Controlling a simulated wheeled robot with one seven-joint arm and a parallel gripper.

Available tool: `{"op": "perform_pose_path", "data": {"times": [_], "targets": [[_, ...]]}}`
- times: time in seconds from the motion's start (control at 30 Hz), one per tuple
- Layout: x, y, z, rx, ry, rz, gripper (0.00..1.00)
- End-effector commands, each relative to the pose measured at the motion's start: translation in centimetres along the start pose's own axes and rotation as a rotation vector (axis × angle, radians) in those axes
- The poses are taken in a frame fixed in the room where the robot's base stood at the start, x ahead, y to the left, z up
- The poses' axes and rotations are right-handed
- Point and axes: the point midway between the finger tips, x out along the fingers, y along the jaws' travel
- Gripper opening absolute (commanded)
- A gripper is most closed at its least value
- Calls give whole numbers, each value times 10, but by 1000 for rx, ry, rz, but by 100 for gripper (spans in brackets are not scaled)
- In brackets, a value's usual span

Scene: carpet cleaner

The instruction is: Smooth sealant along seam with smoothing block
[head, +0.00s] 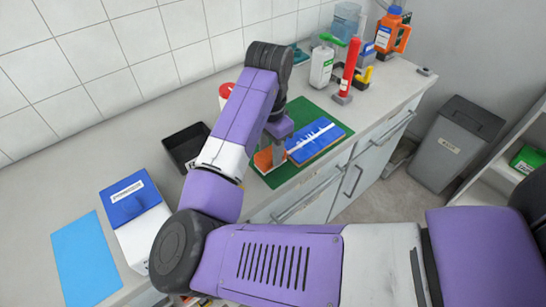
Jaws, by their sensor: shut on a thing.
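A blue panel (318,138) with a white line of sealant along it lies on the green mat (253,172) on the counter. An orange piece (263,160) shows at its left, partly behind my gripper. My gripper (279,157) points down at the left end of the blue panel, by the orange piece. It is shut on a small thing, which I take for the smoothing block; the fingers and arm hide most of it. I cannot tell whether the block touches the sealant.
A black bin (184,147) stands left of my arm. A white box with a blue top (127,204) and a light blue sheet (86,262) lie nearer. A white bottle (322,66), red tube (348,68) and orange bottle (389,36) stand behind the mat.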

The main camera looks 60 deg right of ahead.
Motion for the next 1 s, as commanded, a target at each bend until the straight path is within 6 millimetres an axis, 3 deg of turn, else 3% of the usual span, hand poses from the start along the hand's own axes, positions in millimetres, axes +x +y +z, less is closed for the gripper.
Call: {"op": "perform_pose_path", "data": {"times": [0.5, 1.0], "targets": [[-39, 0, 0, 1, 0, 0, 0], [-39, 0, 0, 0, 0, 0, 0]]}}
